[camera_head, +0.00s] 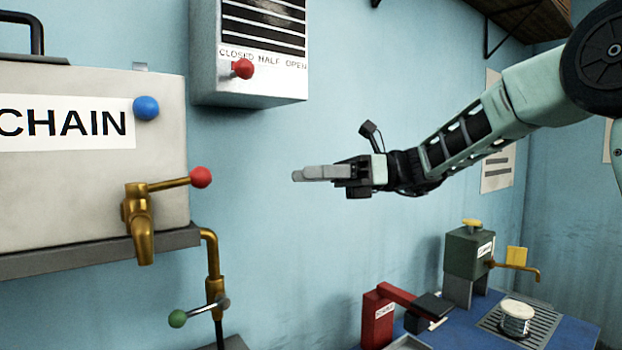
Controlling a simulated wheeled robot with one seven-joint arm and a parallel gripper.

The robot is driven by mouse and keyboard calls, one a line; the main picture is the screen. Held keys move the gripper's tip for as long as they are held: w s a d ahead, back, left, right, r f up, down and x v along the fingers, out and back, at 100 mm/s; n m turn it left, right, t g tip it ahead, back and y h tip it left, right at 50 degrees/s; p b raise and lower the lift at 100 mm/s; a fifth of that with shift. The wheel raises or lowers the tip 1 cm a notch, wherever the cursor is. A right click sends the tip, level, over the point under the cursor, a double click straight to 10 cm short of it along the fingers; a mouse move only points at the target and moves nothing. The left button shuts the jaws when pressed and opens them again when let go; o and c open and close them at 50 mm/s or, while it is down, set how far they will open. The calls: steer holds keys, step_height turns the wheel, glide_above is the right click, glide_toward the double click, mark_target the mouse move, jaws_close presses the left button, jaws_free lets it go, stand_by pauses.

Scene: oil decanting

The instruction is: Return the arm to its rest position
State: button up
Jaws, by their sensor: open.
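My gripper (312,173) is stretched out to the left in mid-air, in front of the blue wall, at the middle of the head view. Its grey fingers overlap from this side, and no object shows between them. My arm (480,125) reaches in from the upper right, roughly level at the wrist and rising toward the right edge. The gripper touches nothing that I can see. It is to the right of the brass tap (139,222) and below the vent box labelled CLOSED HALF OPEN (207,50).
A grey CHAIN tank (80,180) stands on a shelf at left. A brass pipe with a green-knobbed lever (200,311) is below. A blue bench (570,333) at lower right holds a red device (377,315), a green dispenser (468,253) and a white spool (516,318). Wall space around the gripper is clear.

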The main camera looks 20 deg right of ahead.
steer(key=s+a+f+n+g+h+b, duration=0.15)
steer(key=s+a+f+n+h, duration=0.3)
steer(key=s+f, duration=0.45)
steer(key=s+a+f+n+g+h+b, duration=0.15)
steer(key=s+a+f+n+h, duration=0.4)
steer(key=f, duration=0.55)
steer(key=s+d+f+n+t+h+b, duration=0.1)
steer(key=s+d+f+n+h, duration=0.2)
steer(key=s+f+n, duration=0.4)
steer(key=s+d+f+n+t+h+b, duration=0.1)
steer(key=s+d+f+n+h, duration=0.3)
steer(key=n, duration=0.6)
step_height(320, 180, down, 3)
steer(key=s+d+t, duration=0.1)
steer(key=s, duration=0.1)
steer(key=shift+s+f+n, duration=0.2)
steer(key=shift+s+n, duration=0.1)
steer(key=shift+s, duration=0.05)
